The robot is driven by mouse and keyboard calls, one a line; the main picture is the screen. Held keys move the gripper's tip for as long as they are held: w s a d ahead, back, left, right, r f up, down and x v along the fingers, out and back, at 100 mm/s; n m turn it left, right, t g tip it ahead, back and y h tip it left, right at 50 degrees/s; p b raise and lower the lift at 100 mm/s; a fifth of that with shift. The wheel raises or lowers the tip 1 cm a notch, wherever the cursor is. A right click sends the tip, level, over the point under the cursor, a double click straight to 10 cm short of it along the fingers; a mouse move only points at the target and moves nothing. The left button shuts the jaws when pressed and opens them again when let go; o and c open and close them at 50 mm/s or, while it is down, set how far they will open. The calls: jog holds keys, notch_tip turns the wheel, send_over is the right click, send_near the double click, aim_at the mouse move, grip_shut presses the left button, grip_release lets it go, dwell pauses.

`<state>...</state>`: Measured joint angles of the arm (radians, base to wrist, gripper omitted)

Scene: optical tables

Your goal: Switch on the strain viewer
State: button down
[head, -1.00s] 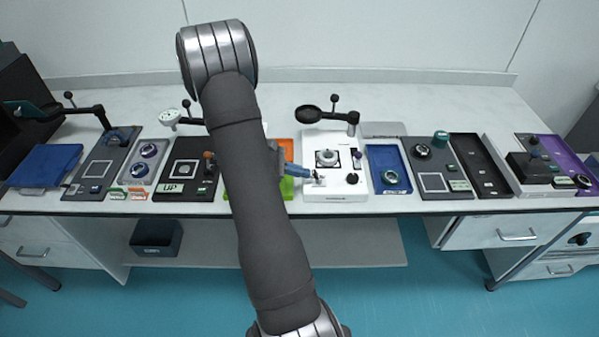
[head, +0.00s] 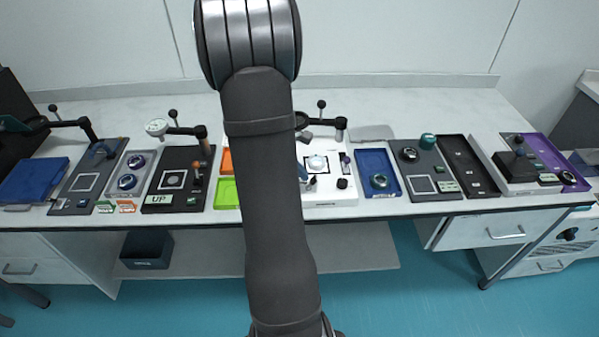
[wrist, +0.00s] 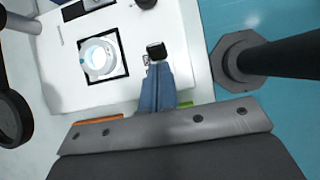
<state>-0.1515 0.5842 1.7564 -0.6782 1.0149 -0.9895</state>
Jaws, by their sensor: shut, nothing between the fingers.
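The strain viewer appears to be the white instrument (head: 333,197) at the middle of the bench, also in the wrist view (wrist: 195,85). Its round stage (head: 317,163) looks bright white, and in the wrist view the disc (wrist: 98,57) glows inside a black square frame.
A black swing arm (head: 338,128) stands behind the stage. A blue tray (head: 377,173) lies to the right, green (head: 226,193) and orange (head: 226,160) trays to the left. More instruments line the bench. The bench's back strip is mostly clear.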

jog(key=shift+r, duration=0.15)
jog(key=shift+r, duration=0.65)
jog(key=shift+a, duration=0.1)
jog(key=shift+a+r, duration=0.2)
jog(key=shift+a, duration=0.05)
jog(key=d+r+v, duration=0.1)
jog(key=v, duration=1.1)
jog(key=shift+d, duration=0.1)
